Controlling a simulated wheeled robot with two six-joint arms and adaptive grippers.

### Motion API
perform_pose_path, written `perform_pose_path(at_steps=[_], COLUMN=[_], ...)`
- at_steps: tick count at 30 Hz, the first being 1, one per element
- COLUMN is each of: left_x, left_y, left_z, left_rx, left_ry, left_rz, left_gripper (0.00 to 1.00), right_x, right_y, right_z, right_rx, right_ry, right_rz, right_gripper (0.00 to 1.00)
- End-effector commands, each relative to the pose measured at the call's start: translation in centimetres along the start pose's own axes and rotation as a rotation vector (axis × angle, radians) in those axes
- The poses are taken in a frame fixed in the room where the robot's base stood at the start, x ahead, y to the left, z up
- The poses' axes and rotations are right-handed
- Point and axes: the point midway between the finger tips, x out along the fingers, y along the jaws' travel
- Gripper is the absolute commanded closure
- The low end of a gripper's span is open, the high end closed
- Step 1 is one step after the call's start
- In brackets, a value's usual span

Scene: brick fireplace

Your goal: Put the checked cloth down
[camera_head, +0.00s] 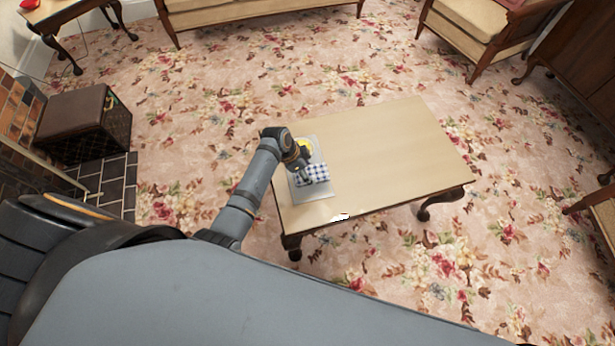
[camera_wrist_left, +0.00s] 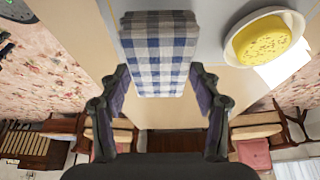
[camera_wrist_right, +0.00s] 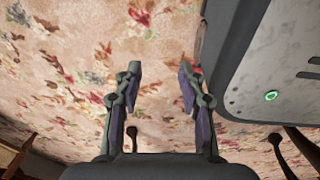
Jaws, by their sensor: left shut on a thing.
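The blue-and-white checked cloth (camera_head: 317,174) is a folded block at the near end of a grey tray (camera_head: 314,193) on the table. In the left wrist view, the cloth (camera_wrist_left: 158,50) lies between the fingers of my left gripper (camera_wrist_left: 160,80), which is shut on it. In the head view, my left gripper (camera_head: 303,169) is at the cloth's left side, over the tray. I cannot tell whether the cloth touches the tray. My right gripper (camera_wrist_right: 160,78) is open and empty above the carpet, beside my grey base.
A white bowl (camera_wrist_left: 232,48) with a yellow thing (camera_wrist_left: 264,40) stands beside the cloth. The low wooden table (camera_head: 400,145) is clear to the right. A small white thing (camera_head: 341,217) is at its near edge. A brown box (camera_head: 85,122) stands left, and chairs stand around.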

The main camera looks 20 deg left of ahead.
Motion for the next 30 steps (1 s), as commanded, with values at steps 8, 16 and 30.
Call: perform_pose_path(at_steps=[8,16,30], left_x=[3.6,3.5,3.5], left_y=[-0.8,-0.7,-0.7], left_z=[1.3,1.3,1.3], left_rx=[0.0,-0.001,0.0], left_ry=[0.0,-0.002,-0.001], left_rz=[-0.001,0.001,0.0], left_gripper=[0.62,0.62,0.14], right_x=[4.3,3.7,3.8], right_y=[-0.2,-0.2,-0.3], right_z=[-3.0,-2.9,-2.8], right_rx=[0.001,0.002,0.002], right_ry=[0.016,0.011,0.01], right_rz=[0.002,0.001,0.0], right_gripper=[0.6,0.6,0.6])
